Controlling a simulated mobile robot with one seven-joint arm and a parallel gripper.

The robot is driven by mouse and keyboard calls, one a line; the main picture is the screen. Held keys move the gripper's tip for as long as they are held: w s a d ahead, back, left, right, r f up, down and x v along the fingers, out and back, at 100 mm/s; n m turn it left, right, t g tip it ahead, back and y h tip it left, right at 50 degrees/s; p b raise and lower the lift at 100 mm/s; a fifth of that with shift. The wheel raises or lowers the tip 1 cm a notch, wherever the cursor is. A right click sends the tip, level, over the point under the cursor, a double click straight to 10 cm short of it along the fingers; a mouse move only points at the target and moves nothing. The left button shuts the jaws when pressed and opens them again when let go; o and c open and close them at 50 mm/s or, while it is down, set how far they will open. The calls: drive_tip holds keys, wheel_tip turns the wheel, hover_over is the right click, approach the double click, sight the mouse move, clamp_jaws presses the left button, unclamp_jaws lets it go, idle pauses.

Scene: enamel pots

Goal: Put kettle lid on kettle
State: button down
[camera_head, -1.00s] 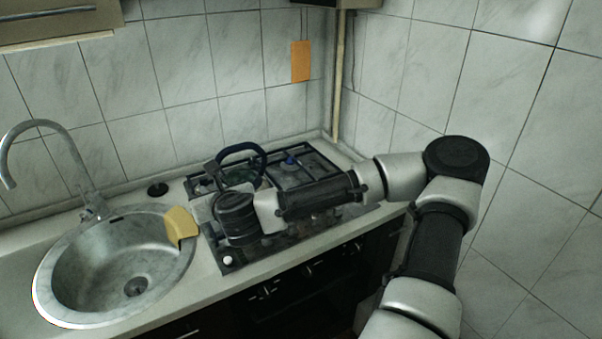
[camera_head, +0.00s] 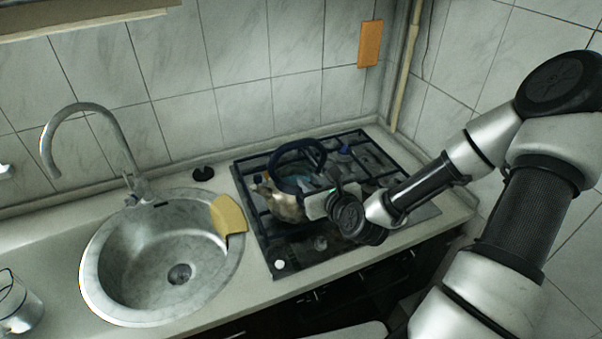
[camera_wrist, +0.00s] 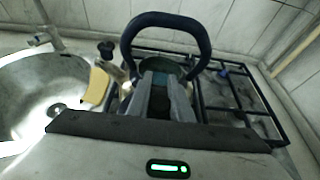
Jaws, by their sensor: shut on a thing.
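The kettle (camera_head: 284,206) is a pale, shiny pot with a dark blue arched handle, standing on the hob's left side. Its handle (camera_wrist: 165,20) arches beyond my fingers in the wrist view. My gripper (camera_head: 318,200) is at the kettle's right side, close to its top in the head view. In the wrist view my gripper (camera_wrist: 165,80) reaches below the handle's arch, over a dark greenish round surface. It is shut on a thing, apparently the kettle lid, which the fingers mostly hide. I cannot tell whether the lid touches the kettle rim.
The hob (camera_head: 268,240) has black grates, with a small blue thing (camera_head: 343,150) at the back. A round sink (camera_head: 120,290) with a yellow cloth (camera_head: 228,214) on its rim lies left. A metal pot (camera_head: 18,305) stands at the lower left. Tiled walls bound the back and right.

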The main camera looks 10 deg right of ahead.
drive_tip(key=shift+s+d, duration=0.15)
drive_tip(key=shift+s, duration=0.05)
drive_tip(key=shift+w, duration=0.1)
drive_tip(key=w+r+b+x, duration=0.1)
drive_tip(key=r+b+x, duration=0.1)
drive_tip(key=x, duration=1.1)
drive_tip(key=shift+w+a+b, duration=0.2)
drive_tip(key=shift+w+b, duration=0.1)
drive_tip(key=shift+b, duration=0.45)
idle(0.5)
drive_tip(key=shift+r, duration=0.1)
drive_tip(key=c, duration=1.5)
unclamp_jaws()
